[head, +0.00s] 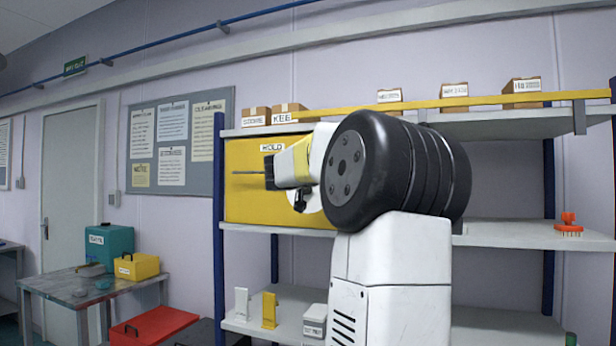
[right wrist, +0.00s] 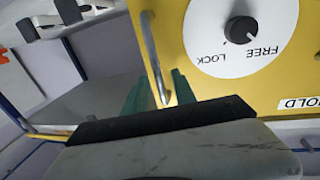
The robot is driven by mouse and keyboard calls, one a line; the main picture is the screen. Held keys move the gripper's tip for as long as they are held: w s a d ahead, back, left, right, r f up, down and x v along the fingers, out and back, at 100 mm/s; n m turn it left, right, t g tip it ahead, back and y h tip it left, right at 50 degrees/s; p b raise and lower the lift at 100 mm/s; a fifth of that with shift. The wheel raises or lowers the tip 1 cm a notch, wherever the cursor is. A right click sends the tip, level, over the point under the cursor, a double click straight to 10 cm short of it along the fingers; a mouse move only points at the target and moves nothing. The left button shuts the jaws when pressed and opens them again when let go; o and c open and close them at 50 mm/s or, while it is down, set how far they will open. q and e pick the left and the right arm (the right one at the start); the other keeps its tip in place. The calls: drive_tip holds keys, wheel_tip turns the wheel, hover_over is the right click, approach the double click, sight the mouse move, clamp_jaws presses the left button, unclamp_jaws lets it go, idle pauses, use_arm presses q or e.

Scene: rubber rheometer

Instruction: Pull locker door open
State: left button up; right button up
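The yellow locker (head: 250,205) with a HOLD label stands on the upper shelf, its front partly hidden by my right arm. In the right wrist view its yellow face (right wrist: 178,75) carries a white disc with a black knob (right wrist: 241,30) and the words FREE and LOCK; the knob's small white mark lies toward FREE. A metal bar handle (right wrist: 153,55) stands along that face. My right gripper (right wrist: 160,98) has its green fingers apart, with the handle's end between them; contact cannot be told. It also shows in front of the locker in the head view (head: 268,172). My left gripper is not seen.
Small boxes (head: 455,90) line the top shelf behind a yellow rail (head: 420,104). An orange rack (head: 568,226) sits on the shelf at right. A side table (head: 75,290) with a teal box (head: 108,243) and a yellow box (head: 137,266) stands left. A red case (head: 155,327) lies below.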

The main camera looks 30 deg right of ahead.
drive_tip(key=shift+x, duration=0.85)
clamp_jaws()
idle(0.8)
